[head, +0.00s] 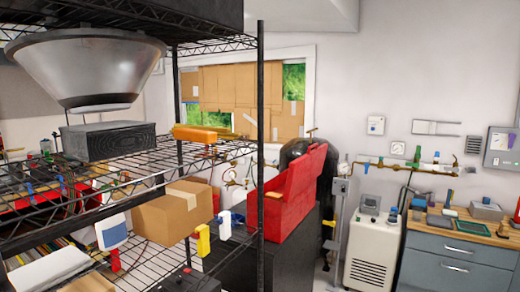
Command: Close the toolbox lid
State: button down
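A red box that looks like the toolbox (288,215) stands on a black cabinet right of the wire shelf's post. A red panel (300,175) rises at its back and looks like the lid standing open. The left end of the box is partly behind the shelf post, and its inside is hidden from this angle. My gripper is not in view.
A black wire shelf rack (262,120) fills the left, holding a cardboard box (172,215) and a large metal cone (85,68). A beige wheeled unit (372,255) and a grey drawer bench (455,268) stand at right. Little floor shows between.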

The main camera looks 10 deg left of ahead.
aim_at(302, 171)
jog(key=u, duration=0.55)
jog(key=i, duration=1)
